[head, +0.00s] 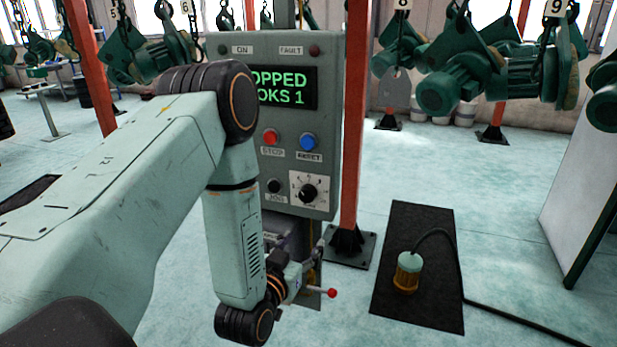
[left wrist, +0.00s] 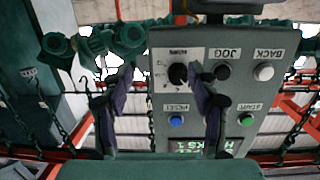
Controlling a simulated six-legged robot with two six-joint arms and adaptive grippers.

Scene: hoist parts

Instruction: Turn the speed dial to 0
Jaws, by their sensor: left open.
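The speed dial (head: 308,192) is a black knob on a pale scale plate, low on the right of the grey-green control panel (head: 327,120). I cannot read its setting. In the left wrist view the panel shows upside down, and the dial (left wrist: 178,73) appears between my open left fingers, closer to the right-hand finger in the picture. My left gripper (left wrist: 160,76) holds nothing. I cannot tell any contact with the knob. In the head view my left arm covers the panel's left part, and the gripper (head: 318,252) shows only partly, below the panel.
Near the dial are the black JOG button (head: 274,186), blue RESET button (head: 308,142) and red STOP button (head: 270,137). A red ball-ended lever (head: 331,292) is below. An orange post (head: 355,120) stands beside the panel. Right of it, a dark mat (head: 420,265) bears a corded device (head: 408,270).

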